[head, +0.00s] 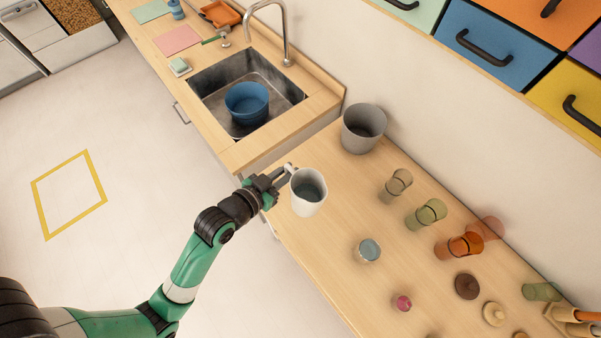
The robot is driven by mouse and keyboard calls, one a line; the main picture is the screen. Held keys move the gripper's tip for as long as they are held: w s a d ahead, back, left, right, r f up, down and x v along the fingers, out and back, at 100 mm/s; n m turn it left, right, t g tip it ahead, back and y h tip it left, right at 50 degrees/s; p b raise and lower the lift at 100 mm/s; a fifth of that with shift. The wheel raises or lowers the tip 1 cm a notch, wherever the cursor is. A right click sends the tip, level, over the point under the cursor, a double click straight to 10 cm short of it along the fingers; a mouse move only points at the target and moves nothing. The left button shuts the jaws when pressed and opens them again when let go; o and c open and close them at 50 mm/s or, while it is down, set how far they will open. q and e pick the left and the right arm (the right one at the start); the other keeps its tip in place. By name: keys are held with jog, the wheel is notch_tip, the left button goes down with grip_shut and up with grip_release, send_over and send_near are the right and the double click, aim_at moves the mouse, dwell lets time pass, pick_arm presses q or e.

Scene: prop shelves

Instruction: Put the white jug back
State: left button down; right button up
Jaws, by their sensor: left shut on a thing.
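The white jug (309,206) is in the head view near the left end of the wooden counter, upright with its open mouth facing up. Its inside looks grey-blue. My left gripper (288,174) is shut on the jug at its left side, where the handle seems to be. The fingers partly hide that spot. I cannot tell whether the jug's base touches the counter or hangs just above it. My right gripper is not in view.
A grey bin (362,128) stands behind the jug. Glasses, including an orange one (458,246), line the back right. A small cup (368,250) and a pink item (402,303) are nearer. A sink (205,85) holds a blue bowl (246,103). Bare counter lies right of the jug.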

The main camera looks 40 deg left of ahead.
pick_arm(q)
jog(key=shift+d, duration=0.25)
jog(key=shift+w+a, duration=0.2)
jog(key=w+a+f+b, duration=0.2)
jog(key=w+a+f, duration=0.1)
jog(key=f, duration=0.1)
jog(key=w+a+f+b, duration=0.2)
jog(key=w+a+f, duration=0.1)
jog(key=w+f, duration=0.1)
jog(key=w+a+f+b, duration=0.3)
jog(key=f, duration=0.1)
jog(key=shift+w+f, duration=0.1)
jog(key=shift+w, duration=0.2)
jog(key=shift+d+f, duration=0.1)
jog(key=shift+f, duration=0.25)
